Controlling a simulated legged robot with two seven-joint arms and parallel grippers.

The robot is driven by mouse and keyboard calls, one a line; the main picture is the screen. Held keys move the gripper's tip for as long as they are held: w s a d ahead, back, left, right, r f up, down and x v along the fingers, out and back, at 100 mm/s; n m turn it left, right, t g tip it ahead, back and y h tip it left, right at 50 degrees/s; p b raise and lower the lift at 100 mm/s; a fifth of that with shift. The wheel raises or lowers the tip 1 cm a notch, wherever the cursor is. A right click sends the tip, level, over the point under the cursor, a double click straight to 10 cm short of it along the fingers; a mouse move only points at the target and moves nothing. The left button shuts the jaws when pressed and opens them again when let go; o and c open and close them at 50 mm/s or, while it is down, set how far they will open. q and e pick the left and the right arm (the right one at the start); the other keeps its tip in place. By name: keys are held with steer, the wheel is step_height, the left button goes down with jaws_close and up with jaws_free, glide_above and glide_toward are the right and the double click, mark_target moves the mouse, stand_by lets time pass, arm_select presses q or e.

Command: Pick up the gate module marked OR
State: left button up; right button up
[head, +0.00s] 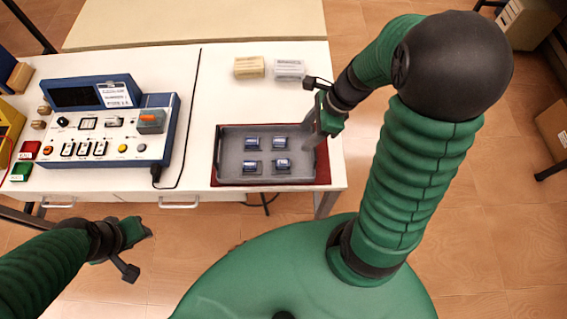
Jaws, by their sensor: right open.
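Several small blue-and-white modules sit in a grey tray (267,178) on the table. They stand in two rows: upper left (252,143), upper right (281,142), lower left (252,167) and lower right (282,165). Their markings are too small to read, so I cannot tell which one says OR. My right gripper (312,132) is open at the tray's upper right edge, to the right of the modules and apart from them. My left gripper (140,252) is low at the left, in front of the table and far from the tray; its jaws are unclear.
A blue-and-white control panel (105,125) with knobs and switches fills the table's left. A black cable (186,130) runs between it and the tray. A yellowish block (249,67) and a whitish block (289,70) lie behind the tray. A red mat (322,165) lies under the tray.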

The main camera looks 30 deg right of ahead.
steer(key=b, duration=0.3)
glide_above(284, 163)
steer(key=d, duration=0.2)
step_height(284, 163, down, 10)
steer(key=shift+a+f, duration=0.1)
steer(key=shift+f, duration=0.05)
steer(key=x, duration=0.1)
steer(key=b+x, duration=0.1)
steer(key=x, duration=0.1)
steer(key=s+b+x, duration=0.1)
steer(key=shift+w+f, duration=0.15)
steer(key=shift+f, duration=0.5)
steer(key=shift+s, duration=0.25)
steer(key=shift+a, duration=0.15)
jaws_close()
